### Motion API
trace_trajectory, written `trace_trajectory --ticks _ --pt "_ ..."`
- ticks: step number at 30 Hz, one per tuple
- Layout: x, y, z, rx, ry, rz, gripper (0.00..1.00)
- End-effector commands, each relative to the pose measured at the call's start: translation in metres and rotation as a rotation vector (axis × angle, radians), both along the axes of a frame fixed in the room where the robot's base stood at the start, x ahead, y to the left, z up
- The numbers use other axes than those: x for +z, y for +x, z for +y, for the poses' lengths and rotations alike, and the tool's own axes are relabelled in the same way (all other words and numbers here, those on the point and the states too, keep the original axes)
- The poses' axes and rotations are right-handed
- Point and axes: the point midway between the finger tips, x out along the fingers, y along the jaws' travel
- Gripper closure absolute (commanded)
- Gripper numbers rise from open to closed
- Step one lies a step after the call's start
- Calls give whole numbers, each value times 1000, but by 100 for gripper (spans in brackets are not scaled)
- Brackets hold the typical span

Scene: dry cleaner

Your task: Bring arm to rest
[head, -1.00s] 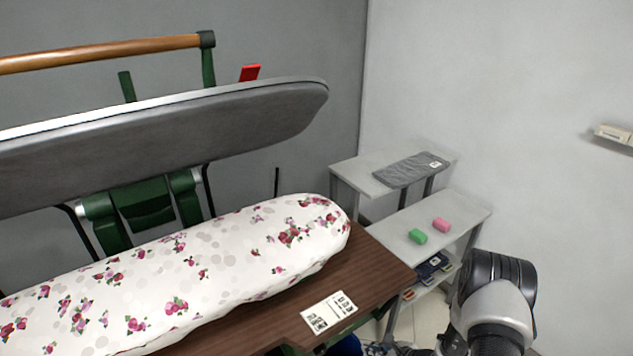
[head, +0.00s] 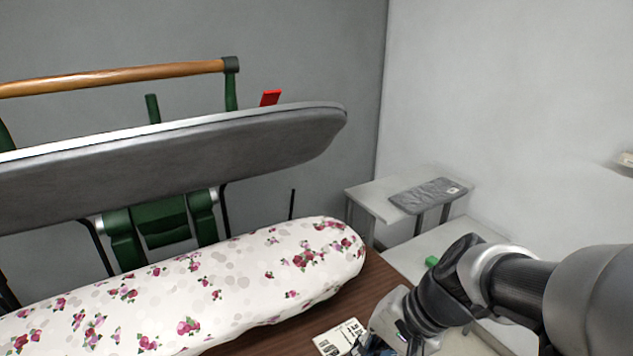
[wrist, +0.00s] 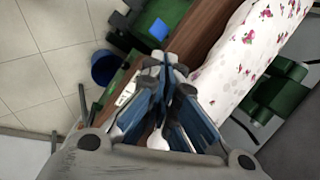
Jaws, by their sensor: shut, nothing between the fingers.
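My arm (head: 510,285) reaches in from the right edge of the head view and bends down over the front right of the press table. My gripper (wrist: 165,62) fills the middle of the wrist view, its blue-sided fingers closed together with nothing between them. In the head view only part of it shows at the bottom edge. The gripper is above the brown wooden board (wrist: 203,35), near the white printed card (head: 340,338), and appears apart from both.
The flower-patterned padded board (head: 190,285) lies left of my arm, under the raised grey press head (head: 200,150). Grey shelves (head: 365,205) behind hold a folded grey cloth (head: 428,195) and a green block (head: 431,261). A blue bucket (wrist: 106,68) stands on the floor.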

Motion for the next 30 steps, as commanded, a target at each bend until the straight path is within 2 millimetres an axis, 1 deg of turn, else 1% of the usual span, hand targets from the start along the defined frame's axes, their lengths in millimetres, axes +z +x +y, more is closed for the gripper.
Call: trace_trajectory --ticks 1,3,6,9,12,15,18,30 --pt "12 -17 -2 62 -62 -48 100" --pt "22 -38 -10 142 -153 -102 100" --pt "34 -66 -25 245 -288 -180 100" --pt "42 -88 -40 323 -411 -248 100" --pt "48 -102 -54 374 -509 -301 100" --pt "52 -110 -64 405 -573 -333 100" --pt "54 -114 -69 418 -604 -347 100" --pt "54 -114 -70 420 -609 -349 100"
